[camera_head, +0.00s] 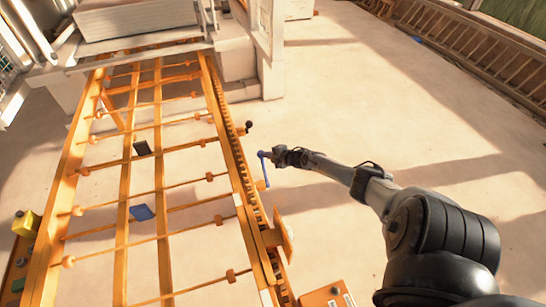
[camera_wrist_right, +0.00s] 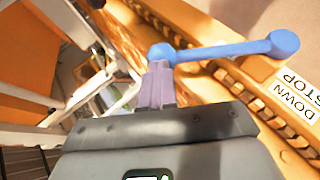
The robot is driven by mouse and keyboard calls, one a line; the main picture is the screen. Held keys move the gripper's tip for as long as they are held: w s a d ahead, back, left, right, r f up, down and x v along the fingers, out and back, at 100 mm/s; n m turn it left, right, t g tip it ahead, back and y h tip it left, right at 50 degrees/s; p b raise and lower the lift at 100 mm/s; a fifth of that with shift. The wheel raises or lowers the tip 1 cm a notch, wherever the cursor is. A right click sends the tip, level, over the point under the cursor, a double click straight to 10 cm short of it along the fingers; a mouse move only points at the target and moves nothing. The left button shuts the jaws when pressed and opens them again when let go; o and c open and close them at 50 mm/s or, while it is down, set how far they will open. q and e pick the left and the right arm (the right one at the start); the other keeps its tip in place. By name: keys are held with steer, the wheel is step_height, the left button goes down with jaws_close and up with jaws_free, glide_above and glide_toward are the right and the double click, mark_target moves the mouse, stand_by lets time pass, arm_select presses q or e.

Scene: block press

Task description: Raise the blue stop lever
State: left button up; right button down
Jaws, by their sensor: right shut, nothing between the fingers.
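The blue stop lever (camera_head: 264,168) is on the right side rail of the orange frame. In the right wrist view the blue lever (camera_wrist_right: 228,50) lies across the upper middle, with a round knob at each end. My right gripper (camera_head: 281,156) is at the lever from the right. In the right wrist view its fingers (camera_wrist_right: 160,78) are shut with nothing between them, and their tips are at the lever's left knob. I cannot tell if they touch it. My left gripper is not in view.
A label reading DOWN and STOP (camera_wrist_right: 297,99) is on the rail near the lever. A black-knobbed lever (camera_head: 248,125) stands farther up the same rail. The orange roller frame (camera_head: 125,190) fills the left. Open floor (camera_head: 370,100) lies to the right.

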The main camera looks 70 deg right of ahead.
steer(key=r+p+v, duration=0.1)
steer(key=p+v, duration=0.8)
steer(key=v, duration=0.5)
steer(key=shift+w+d, duration=0.2)
steer(key=shift+w, duration=0.05)
